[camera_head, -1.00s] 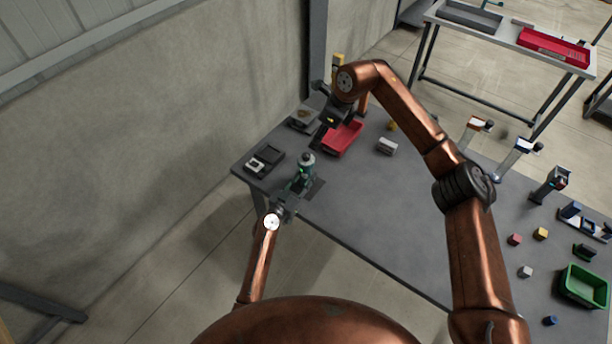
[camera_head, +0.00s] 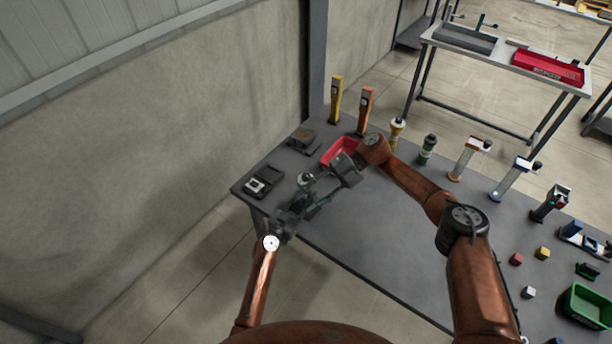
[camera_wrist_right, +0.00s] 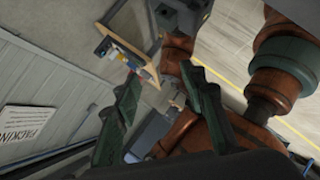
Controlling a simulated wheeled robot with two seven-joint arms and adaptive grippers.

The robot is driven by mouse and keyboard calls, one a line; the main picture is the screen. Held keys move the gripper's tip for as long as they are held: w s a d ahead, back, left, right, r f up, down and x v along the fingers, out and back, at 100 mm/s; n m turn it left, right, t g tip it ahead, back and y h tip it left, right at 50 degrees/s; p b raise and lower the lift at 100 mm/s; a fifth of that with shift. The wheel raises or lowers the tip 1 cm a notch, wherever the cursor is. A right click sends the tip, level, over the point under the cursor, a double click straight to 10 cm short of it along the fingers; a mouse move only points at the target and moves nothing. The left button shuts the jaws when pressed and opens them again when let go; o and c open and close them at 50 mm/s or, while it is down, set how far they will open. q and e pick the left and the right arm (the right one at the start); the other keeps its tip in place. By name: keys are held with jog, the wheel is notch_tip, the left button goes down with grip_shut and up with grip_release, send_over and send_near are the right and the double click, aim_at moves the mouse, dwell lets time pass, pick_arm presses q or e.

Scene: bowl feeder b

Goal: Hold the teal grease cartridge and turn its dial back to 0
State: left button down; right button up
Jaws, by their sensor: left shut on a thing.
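The teal grease cartridge (camera_head: 305,179) stands upright over the near left corner of the table. Its pale grey top shows in the head view, while its body is mostly hidden by my grippers. My left gripper (camera_head: 291,212) is shut on the cartridge from the near side, low down. My right gripper (camera_head: 312,198) is open, with its fingers reaching down-left beside the cartridge, just below its top. Whether they touch it I cannot tell. In the right wrist view the two dark fingers (camera_wrist_right: 161,80) are wide apart. The dial's reading is too small to see.
A red tray (camera_head: 338,150) lies behind my right gripper. A dark device with a pale part (camera_head: 262,183) and a grey scale-like device (camera_head: 304,140) stand to the left. Several upright tools line the back edge. The table's middle front (camera_head: 385,240) is clear.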

aim_at(310, 176)
jog(key=w+d+f+m+t+y, duration=0.2)
jog(key=w+d+m+t+y, duration=0.7)
jog(key=m, duration=0.9)
jog(key=w+a, duration=0.1)
jog(key=a, duration=0.2)
jog(key=a+g+h, duration=0.1)
jog(key=a, duration=0.2)
jog(key=w+a+g+h, duration=0.1)
jog(key=a, duration=0.3)
jog(key=shift+w+f, duration=0.2)
jog(key=shift+w, duration=0.1)
jog(key=shift+c, duration=0.5)
jog(key=shift+d, duration=0.1)
grip_shut()
